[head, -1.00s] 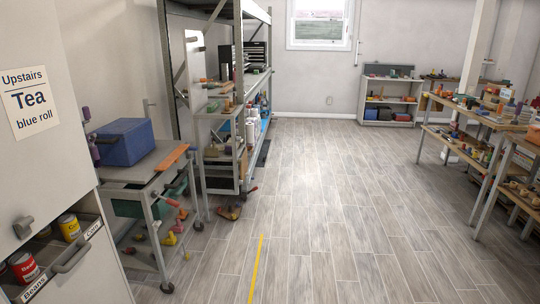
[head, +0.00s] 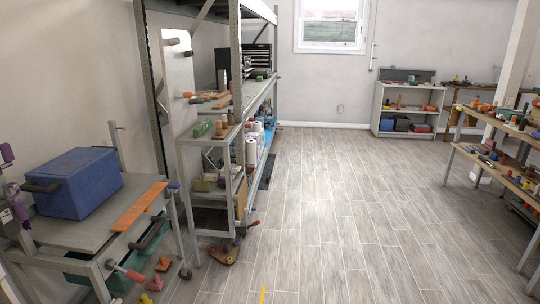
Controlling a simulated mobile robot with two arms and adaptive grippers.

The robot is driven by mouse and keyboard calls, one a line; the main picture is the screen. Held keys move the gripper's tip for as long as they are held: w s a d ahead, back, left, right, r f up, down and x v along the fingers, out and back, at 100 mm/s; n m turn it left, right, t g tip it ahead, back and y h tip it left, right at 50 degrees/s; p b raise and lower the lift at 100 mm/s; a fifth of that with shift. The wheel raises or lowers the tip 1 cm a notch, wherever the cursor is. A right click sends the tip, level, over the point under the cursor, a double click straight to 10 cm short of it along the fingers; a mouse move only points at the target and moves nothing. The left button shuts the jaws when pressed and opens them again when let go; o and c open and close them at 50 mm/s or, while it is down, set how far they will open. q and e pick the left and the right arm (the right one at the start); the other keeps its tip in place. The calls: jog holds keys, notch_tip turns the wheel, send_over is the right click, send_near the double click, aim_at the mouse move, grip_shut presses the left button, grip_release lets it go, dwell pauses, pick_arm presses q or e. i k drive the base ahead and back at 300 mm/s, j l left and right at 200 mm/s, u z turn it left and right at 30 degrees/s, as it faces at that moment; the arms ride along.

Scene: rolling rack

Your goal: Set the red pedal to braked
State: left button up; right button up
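The narrow rolling rack (head: 212,200) stands left of centre, against the end of a tall metal shelf. At its foot, near the floor, is a small red part (head: 237,241) beside a brownish-orange piece (head: 226,254). A small red-tipped lever (head: 253,224) sticks out just above them to the right. These parts are too small for me to tell which is the red pedal, or whether it is up or down. Neither of my grippers is in view.
A cart with a grey top (head: 75,233) stands at the near left, carrying a blue box (head: 80,185) and an orange board (head: 139,206). A red-ended handle (head: 130,273) juts from its front. Workbenches (head: 500,172) line the right.

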aim_at(256, 222)
jog(key=i, duration=1.75)
jog(key=i+u, duration=0.15)
jog(key=i, duration=0.4)
jog(key=i+l+u, duration=0.15)
jog(key=i, duration=0.35)
jog(key=u, duration=0.25)
jog(key=i+l+u, duration=0.25)
jog(key=l+u, duration=0.25)
jog(key=l, duration=0.15)
jog(key=i+l+u, duration=0.2)
jog(key=l, duration=0.15)
jog(key=l+u, duration=0.25)
jog(key=i+l, duration=0.1)
jog(key=l, duration=0.65)
jog(key=l+u, duration=0.1)
jog(key=l, duration=0.65)
jog(key=i+l, duration=0.15)
jog(key=l, duration=0.6)
